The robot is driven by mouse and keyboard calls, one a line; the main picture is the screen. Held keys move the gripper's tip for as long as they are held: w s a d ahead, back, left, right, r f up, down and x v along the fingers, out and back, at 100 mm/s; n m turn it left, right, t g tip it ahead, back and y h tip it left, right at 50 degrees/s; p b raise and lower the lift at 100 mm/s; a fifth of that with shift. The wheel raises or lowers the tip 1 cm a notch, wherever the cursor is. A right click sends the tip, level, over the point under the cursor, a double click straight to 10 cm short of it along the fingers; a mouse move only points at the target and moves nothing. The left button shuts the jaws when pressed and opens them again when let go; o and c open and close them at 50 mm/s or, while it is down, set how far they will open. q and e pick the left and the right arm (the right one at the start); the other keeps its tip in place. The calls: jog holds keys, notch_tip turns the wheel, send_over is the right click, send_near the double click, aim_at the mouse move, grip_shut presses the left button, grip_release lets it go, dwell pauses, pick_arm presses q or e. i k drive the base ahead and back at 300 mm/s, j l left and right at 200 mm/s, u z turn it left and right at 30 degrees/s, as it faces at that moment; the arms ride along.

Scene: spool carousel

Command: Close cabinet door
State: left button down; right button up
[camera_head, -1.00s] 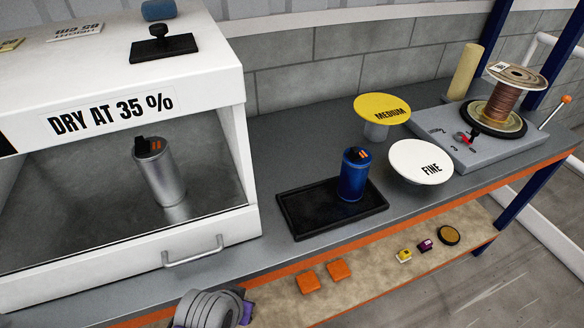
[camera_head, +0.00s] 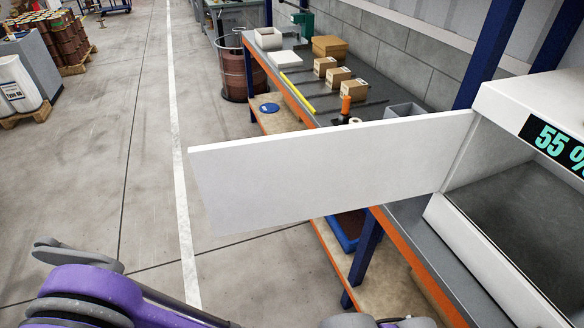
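The cabinet door (camera_head: 330,170) is a flat white panel. It stands wide open, sticking out to the left from the left side of the white cabinet (camera_head: 512,97), past the bench's front edge. The cabinet's dark display reads "55 %", cut off by the right edge of the picture. Its front opening shows a dark grey interior floor. Purple and grey links of my own arm show along the bottom edge, below the door and apart from it in the picture. No fingertips of either gripper show.
A long grey workbench with an orange edge (camera_head: 270,72) runs behind the door, holding cardboard boxes (camera_head: 338,76) and an orange-topped item (camera_head: 346,105). A blue bench leg (camera_head: 362,262) stands below the door. The concrete floor at left is open; drums on pallets (camera_head: 75,45) stand farther back.

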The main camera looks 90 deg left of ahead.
aim_at(246, 185)
jog(key=u, duration=0.45)
jog(key=k+j+u, duration=0.1)
jog(key=u, duration=0.3)
jog(key=j+u, duration=0.1)
jog(key=u, duration=0.35)
jog(key=k+j+u, duration=0.1)
jog(key=u, duration=0.3)
jog(key=j, duration=0.5)
jog(key=k+j+u, duration=0.1)
jog(key=j, duration=0.4)
jog(key=j+z, duration=1)
jog(key=k+l, duration=0.05)
jog(key=l, duration=0.05)
